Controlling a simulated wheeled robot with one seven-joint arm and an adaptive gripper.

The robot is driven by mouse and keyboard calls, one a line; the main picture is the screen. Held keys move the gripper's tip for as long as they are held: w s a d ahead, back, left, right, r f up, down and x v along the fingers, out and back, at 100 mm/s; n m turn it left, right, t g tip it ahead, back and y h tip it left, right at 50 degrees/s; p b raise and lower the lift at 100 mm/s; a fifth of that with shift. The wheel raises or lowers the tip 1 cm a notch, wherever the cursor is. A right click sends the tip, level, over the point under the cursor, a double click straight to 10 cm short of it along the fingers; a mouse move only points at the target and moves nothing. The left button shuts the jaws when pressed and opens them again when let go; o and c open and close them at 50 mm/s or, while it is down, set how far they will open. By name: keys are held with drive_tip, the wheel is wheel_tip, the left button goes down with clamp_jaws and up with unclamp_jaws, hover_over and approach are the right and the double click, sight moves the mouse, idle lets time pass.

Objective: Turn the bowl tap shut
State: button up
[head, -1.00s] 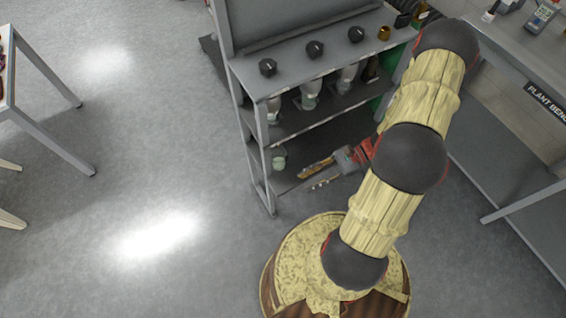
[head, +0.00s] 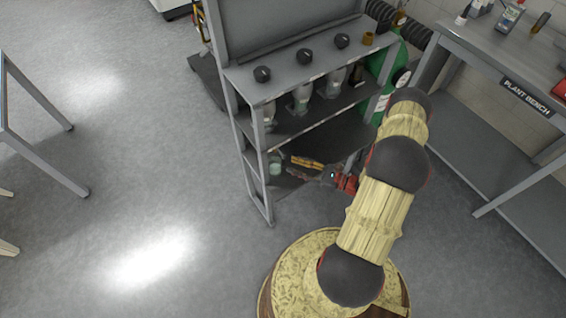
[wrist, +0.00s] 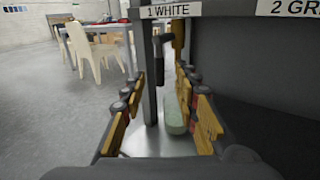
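My gripper (head: 290,166) is under the middle shelf of the grey rack, its fingers apart. In the wrist view, its ridged yellow finger pads (wrist: 160,78) stand on either side of a rack post and a pale green glass bowl or jar (wrist: 174,116). This vessel also shows in the head view (head: 275,164), just beyond the fingertips. A dark fitting with a brownish-gold upright part (wrist: 179,40) hangs below the label "1 WHITE", above and beyond the fingertips. It may be the bowl tap; its handle position cannot be told. I see no contact with it.
The rack's top (head: 290,66) carries three black knobs and a brass piece; glass vessels (head: 300,97) stand on its middle shelf. A green cylinder (head: 384,62) is behind. The plant bench (head: 490,55) stands at right. Floor (head: 130,170) at left is open.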

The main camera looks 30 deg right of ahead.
sight(283, 162)
drive_tip(key=shift+b+x, duration=0.4)
drive_tip(key=shift+x, duration=2.3)
drive_tip(key=shift+c, duration=1.3)
clamp_jaws()
